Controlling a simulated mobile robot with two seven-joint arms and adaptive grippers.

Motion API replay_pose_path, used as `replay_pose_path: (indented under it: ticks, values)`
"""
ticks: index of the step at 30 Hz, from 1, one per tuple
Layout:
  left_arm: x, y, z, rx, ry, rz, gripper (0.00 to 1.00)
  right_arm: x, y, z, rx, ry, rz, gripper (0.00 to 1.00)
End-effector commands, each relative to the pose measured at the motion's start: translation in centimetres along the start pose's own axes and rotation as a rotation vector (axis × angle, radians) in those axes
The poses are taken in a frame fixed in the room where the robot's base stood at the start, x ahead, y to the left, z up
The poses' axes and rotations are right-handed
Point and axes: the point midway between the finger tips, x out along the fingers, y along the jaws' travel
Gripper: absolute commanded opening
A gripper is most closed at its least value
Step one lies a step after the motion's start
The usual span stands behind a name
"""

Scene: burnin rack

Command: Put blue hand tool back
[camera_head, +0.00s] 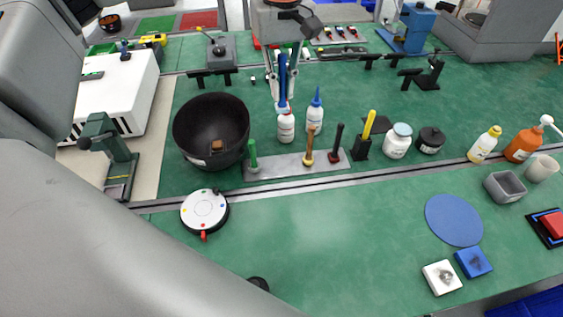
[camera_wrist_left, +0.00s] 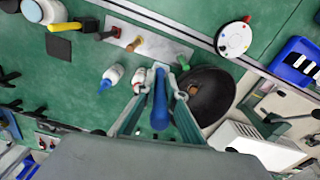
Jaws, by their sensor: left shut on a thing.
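The blue hand tool (camera_head: 282,76) is held upright in my left gripper (camera_head: 283,100), which is shut on it above the green bench. In the left wrist view the blue tool (camera_wrist_left: 160,100) lies between the two fingers (camera_wrist_left: 160,76). A grey metal plate (camera_head: 285,167) in front of the gripper carries a green-handled tool (camera_head: 253,156), a tan-handled tool (camera_head: 309,146) and a dark red-handled tool (camera_head: 336,145). There is a bare stretch of plate between the green and tan tools. The blue tool's lower end is partly hidden by the white bottle. My right gripper is not in view.
A white bottle (camera_head: 286,128) and a blue-capped bottle (camera_head: 315,118) stand close by the gripper. A black bowl (camera_head: 211,113) is to the left. A yellow-handled tool (camera_head: 369,125) stands right of the plate. The front bench is mostly clear around the round white device (camera_head: 204,209).

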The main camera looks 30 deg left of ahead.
Motion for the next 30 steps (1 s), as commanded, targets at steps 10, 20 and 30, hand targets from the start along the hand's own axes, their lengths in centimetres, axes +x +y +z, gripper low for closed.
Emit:
replay_pose_path:
  ticks: [10,20,30]
  values:
    - [7.9,-0.1,0.1,-0.003,-0.006,-0.005,0.00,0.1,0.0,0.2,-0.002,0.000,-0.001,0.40]
    - [14.6,-0.1,0.1,-0.003,-0.003,-0.002,0.00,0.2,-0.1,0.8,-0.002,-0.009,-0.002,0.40]
    - [17.4,-0.1,0.1,-0.004,-0.003,-0.003,0.00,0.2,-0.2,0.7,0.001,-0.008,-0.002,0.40]
